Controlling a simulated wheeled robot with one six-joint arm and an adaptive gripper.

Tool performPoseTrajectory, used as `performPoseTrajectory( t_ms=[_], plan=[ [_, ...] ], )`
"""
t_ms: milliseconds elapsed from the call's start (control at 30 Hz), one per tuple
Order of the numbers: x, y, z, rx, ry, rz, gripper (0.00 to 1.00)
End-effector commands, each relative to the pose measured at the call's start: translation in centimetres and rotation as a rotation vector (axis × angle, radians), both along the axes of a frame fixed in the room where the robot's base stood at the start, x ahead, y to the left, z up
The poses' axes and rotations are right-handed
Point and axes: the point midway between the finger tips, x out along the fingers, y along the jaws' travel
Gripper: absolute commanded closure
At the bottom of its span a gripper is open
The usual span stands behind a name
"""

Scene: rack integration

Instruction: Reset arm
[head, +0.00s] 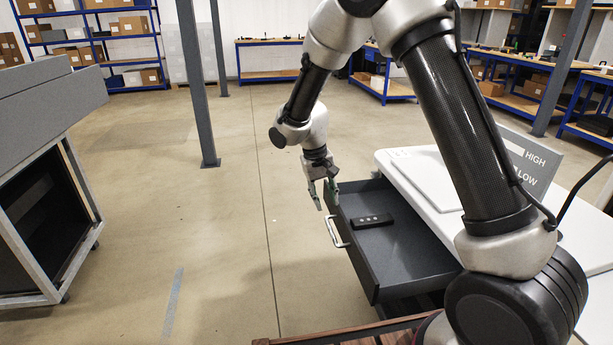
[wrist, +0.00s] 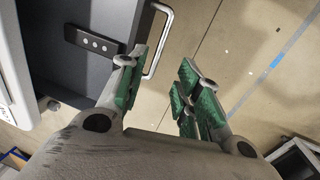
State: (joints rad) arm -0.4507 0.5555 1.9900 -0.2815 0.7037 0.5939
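My arm reaches from the lower right of the head view over the white-topped cabinet (head: 410,165). My gripper (head: 325,200) hangs beside the handle end of an open dark drawer (head: 410,255). The wrist view shows my gripper (wrist: 160,90) with its green-padded fingers spread apart and nothing between them. The drawer's silver handle (head: 337,231) also shows just past the left finger in the wrist view (wrist: 167,40); I cannot tell whether they touch. A black device with several round marks (head: 372,221) lies in the drawer and shows in the wrist view (wrist: 92,41).
A sign reading HIGH and LOW (head: 530,165) stands on the white top. A dark rack cart (head: 45,215) stands at the left. Grey posts (head: 197,85) rise behind. Blue workbenches and shelves line the back. The floor between the cart and drawer is clear.

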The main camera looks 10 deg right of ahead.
Motion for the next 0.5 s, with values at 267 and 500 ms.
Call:
performPoseTrajectory(
  t_ms=[267,500],
  plan=[
    [-7.8,-3.7,2.7,-0.003,0.18,0.172,0.66],
    [-13.9,-8.4,10.2,0.076,0.157,0.191,0.66]
  ],
)
